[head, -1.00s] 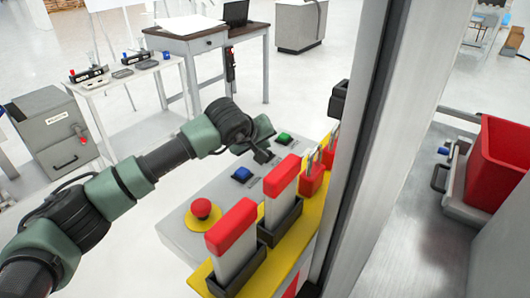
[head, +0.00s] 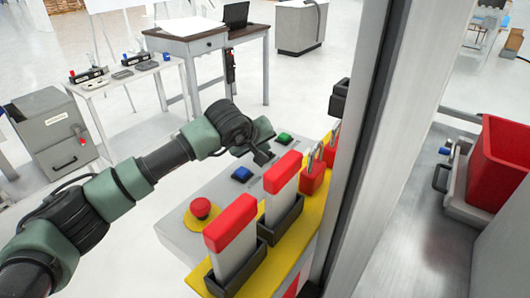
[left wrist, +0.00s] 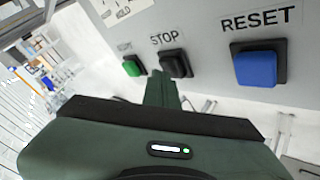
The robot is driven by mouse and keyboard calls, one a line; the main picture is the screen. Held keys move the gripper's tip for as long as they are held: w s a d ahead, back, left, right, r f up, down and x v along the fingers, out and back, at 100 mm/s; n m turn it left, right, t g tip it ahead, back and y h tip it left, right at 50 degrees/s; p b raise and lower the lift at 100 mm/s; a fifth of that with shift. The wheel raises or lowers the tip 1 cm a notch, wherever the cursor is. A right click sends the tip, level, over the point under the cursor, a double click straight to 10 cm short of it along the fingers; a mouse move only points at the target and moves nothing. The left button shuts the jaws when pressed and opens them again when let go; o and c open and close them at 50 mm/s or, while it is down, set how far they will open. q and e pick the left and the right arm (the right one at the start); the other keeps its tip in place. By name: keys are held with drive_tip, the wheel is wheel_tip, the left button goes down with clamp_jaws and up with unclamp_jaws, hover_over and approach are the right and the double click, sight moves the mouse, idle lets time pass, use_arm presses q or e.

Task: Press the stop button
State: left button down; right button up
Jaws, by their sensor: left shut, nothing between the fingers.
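The black stop button (left wrist: 175,64), under the word STOP, sits on a grey panel in the left wrist view. A green button (left wrist: 132,65) is to its left and a blue RESET button (left wrist: 256,66) to its right. My left gripper (left wrist: 162,84) is shut and empty, its tip overlapping the lower edge of the stop button; I cannot tell if they touch. In the head view my left gripper (head: 262,153) is over the grey control box (head: 220,187), between the blue and green buttons, and hides the stop button. My right gripper is not in view.
A red mushroom button (head: 201,208) on a yellow disc is at the box's near end. Red-topped tags in black holders (head: 232,232) and red padlocks (head: 314,177) line the yellow plate to the right. A grey post (head: 360,150) stands beyond them.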

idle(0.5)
use_arm(q)
drive_tip(key=shift+r, duration=0.75)
drive_tip(key=shift+r, duration=0.1)
drive_tip(key=shift+r+p, duration=1)
drive_tip(key=shift+r, duration=1.45)
